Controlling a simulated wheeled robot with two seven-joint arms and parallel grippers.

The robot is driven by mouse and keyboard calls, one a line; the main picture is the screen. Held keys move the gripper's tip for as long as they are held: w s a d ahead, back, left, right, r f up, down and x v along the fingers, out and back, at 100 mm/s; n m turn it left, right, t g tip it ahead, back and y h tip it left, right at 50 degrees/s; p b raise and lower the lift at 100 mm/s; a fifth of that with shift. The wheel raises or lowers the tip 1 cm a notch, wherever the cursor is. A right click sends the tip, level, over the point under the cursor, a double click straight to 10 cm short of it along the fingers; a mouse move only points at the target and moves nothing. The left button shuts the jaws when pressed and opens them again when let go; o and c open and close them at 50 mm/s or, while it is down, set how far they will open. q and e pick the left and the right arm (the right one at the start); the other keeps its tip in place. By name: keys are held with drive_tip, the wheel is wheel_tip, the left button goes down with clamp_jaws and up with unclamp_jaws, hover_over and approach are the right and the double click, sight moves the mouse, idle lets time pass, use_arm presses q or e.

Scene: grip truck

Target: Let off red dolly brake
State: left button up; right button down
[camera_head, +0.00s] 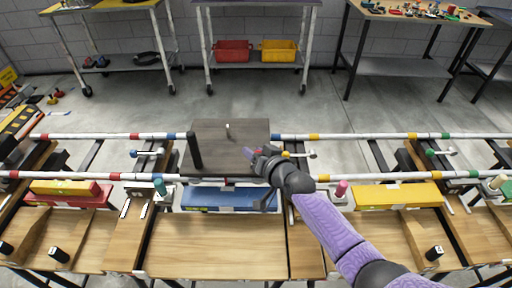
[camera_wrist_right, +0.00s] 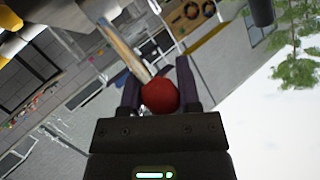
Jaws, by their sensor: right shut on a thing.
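A red ball knob (camera_wrist_right: 160,96) on a pale shaft sits between the purple fingers of my right gripper (camera_wrist_right: 158,82) in the right wrist view. In the head view, my right gripper (camera_head: 250,153) is at the right edge of a dark flat dolly platform (camera_head: 225,132), and the knob is hidden by it. The gripper is shut on the knob. The platform rests across two striped rails and carries a black post (camera_head: 193,151) at its left. No red dolly body shows clearly. My left gripper is not in view.
Striped rails (camera_head: 400,136) cross the scene, with blue (camera_head: 148,153) and green (camera_head: 440,152) levers along them. Wooden benches (camera_head: 215,245) lie in front. Red (camera_head: 232,51) and yellow (camera_head: 279,50) bins stand on a rear table shelf. Open floor lies between.

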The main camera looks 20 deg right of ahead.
drive_tip(key=shift+w+d+r+g, duration=0.1)
drive_tip(key=shift+w+r+g, duration=0.2)
drive_tip(key=shift+g, duration=0.1)
drive_tip(key=shift+w+d+f+m+g+p, duration=0.1)
drive_tip(key=shift+w+m+g+p, duration=0.1)
drive_tip(key=shift+m+g+p, duration=0.15)
drive_tip(key=shift+w+d+f+m+g, duration=0.1)
drive_tip(key=shift+w+m+g, duration=0.15)
drive_tip(key=shift+w+g, duration=0.3)
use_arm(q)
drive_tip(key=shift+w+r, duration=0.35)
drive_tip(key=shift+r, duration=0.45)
use_arm(e)
drive_tip(key=shift+w+d+f+m+g, duration=0.15)
drive_tip(key=shift+w+m+g, duration=0.2)
drive_tip(key=shift+g, duration=0.55)
drive_tip(key=shift+w, duration=0.1)
